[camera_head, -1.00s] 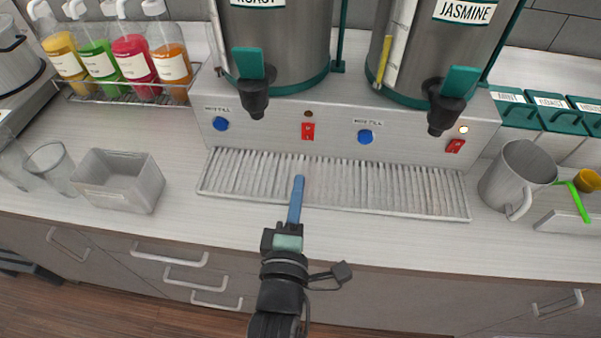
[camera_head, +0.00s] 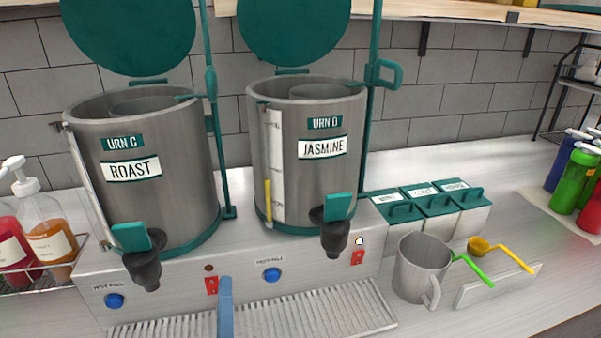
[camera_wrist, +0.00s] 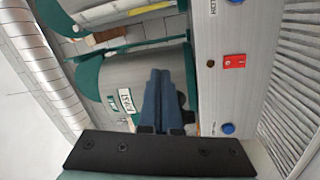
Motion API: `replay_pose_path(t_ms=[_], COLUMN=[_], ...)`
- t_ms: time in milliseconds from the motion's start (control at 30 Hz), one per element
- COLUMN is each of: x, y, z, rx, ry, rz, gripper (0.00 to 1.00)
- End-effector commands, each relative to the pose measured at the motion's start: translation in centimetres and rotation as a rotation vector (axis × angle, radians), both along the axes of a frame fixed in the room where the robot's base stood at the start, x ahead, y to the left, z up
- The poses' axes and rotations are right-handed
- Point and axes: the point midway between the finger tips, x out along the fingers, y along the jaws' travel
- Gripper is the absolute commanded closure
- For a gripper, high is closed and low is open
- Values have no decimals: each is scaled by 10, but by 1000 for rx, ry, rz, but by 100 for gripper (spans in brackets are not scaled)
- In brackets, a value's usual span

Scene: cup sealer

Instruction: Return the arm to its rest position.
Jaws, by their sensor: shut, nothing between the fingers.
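My gripper (camera_head: 225,308) shows only as blue fingers at the bottom edge of the head view, in front of the dispenser base and over the drip grate (camera_head: 290,318). In the wrist view its blue fingers (camera_wrist: 162,98) lie close together, shut with nothing between them. The rest of my arm is out of the head view. The wrist picture is turned sideways, with the roast urn (camera_wrist: 140,85) behind the fingers.
Urn C, roast (camera_head: 165,175), and urn D, jasmine (camera_head: 305,165), stand on the dispenser with lids raised. A grey pitcher (camera_head: 420,268), lidded boxes (camera_head: 435,215) and scoops (camera_head: 500,250) are at right. Syrup bottles (camera_head: 45,230) stand at left.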

Motion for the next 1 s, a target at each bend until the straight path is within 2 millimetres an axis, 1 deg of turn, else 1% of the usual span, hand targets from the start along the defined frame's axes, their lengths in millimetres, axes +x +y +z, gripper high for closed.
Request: replay_pose_path(t_ms=[33, 67, 100, 133, 167, 200, 233, 267, 300, 367, 400, 500, 600, 700, 800, 1000], x=[10, 14, 17, 18, 17, 15, 12, 8, 1, -13, -23, -49, -70, -81, -85, -84], y=[-11, -17, -26, -32, -39, -48, -54, -61, -70, -81, -88, -102, -110, -114, -115, -115], z=[43, 66, 96, 118, 141, 170, 192, 214, 242, 281, 304, 349, 378, 391, 395, 394], rx=[104, 173, 263, 330, 397, 485, 551, 617, 702, 820, 892, 1037, 1133, 1184, 1200, 1200], ry=[-52, -76, -107, -131, -156, -189, -215, -241, -275, -325, -353, -410, -446, -459, -462, -460], rz=[-10, -10, -6, 1, 10, 27, 43, 62, 91, 143, 181, 275, 352, 394, 409, 408], gripper=[100, 100, 100, 100, 100, 100, 100, 100, 100, 100, 100, 100, 100, 100, 100, 100])
